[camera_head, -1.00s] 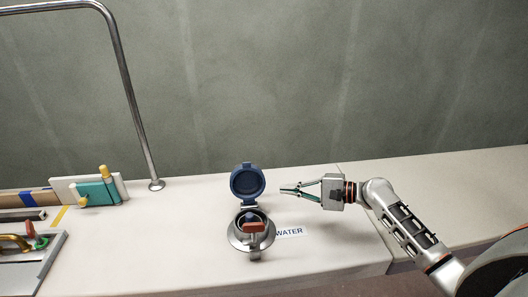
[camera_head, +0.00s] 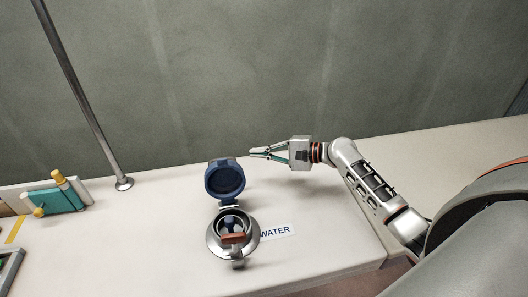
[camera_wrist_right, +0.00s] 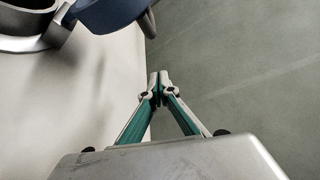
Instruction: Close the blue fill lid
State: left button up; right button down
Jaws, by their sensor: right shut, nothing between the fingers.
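The blue fill lid (camera_head: 225,179) stands open and upright on its hinge behind the round metal filler (camera_head: 215,243) on the white deck. A reddish-brown piece (camera_head: 234,239) sits at the filler's mouth. My right gripper (camera_head: 252,153) is shut and empty, a little to the right of the lid's upper edge and behind it. In the right wrist view the shut fingertips (camera_wrist_right: 158,84) are apart from the blue lid (camera_wrist_right: 105,12), which shows at the top with the metal filler (camera_wrist_right: 22,24) to its left. My left gripper is not in view.
A "WATER" label (camera_head: 276,232) lies right of the filler. A metal rail post (camera_head: 90,110) rises at the left, near a teal block with yellow knobs (camera_head: 55,201). A grey wall (camera_head: 300,70) stands behind. The deck to the right is clear.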

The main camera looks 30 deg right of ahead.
aim_at(224, 172)
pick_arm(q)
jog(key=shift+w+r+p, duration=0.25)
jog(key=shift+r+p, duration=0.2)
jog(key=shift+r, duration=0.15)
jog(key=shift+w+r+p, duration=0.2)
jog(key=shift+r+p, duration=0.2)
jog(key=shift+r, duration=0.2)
pick_arm(e)
jog(key=a, duration=0.5)
jog(key=shift+w+a+r, duration=0.2)
jog(key=shift+w+a, duration=0.2)
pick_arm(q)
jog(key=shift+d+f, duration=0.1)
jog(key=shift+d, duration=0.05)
pick_arm(e)
jog(key=shift+a, duration=0.15)
